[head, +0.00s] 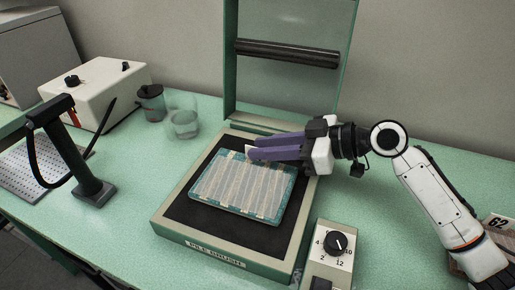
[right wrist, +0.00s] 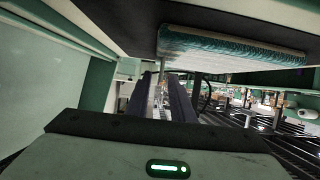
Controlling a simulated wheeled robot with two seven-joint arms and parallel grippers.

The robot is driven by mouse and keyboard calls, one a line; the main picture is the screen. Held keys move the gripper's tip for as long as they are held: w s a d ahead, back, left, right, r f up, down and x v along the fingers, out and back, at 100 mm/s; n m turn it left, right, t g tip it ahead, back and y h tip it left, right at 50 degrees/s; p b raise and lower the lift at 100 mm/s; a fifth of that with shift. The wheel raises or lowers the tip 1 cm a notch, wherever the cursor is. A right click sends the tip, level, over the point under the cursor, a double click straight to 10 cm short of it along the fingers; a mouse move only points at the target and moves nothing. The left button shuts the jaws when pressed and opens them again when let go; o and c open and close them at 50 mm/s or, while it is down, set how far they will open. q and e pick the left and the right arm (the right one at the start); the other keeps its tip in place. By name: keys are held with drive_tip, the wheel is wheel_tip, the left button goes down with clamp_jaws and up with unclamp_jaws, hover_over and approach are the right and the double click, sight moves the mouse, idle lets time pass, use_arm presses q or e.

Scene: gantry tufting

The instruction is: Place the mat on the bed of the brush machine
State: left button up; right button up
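The mat (head: 236,186), a pale ribbed rectangle with a teal border, lies flat on the black bed (head: 200,212) of the brush machine (head: 163,226). It is turned slightly against the bed's edges. My right gripper (head: 252,150) reaches in from the right, its purple fingers over the mat's far edge. In the right wrist view, which looks upside down, the mat (right wrist: 230,46) rests against the bed, outside the fingers. The fingers (right wrist: 165,92) are a little apart with nothing visible between them. My left gripper is not in view.
The machine's raised frame with a dark roller (head: 287,53) stands behind the bed. A dial box (head: 335,246) sits at front right. A black stand (head: 85,170), a white box (head: 95,88), a dark cup (head: 150,103) and a clear cup (head: 183,122) stand left.

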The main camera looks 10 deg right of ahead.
drive_tip(key=b+v, duration=0.1)
drive_tip(key=v, duration=0.8)
drive_tip(key=shift+s+d+r, duration=0.2)
drive_tip(key=shift+d, duration=0.1)
idle(0.7)
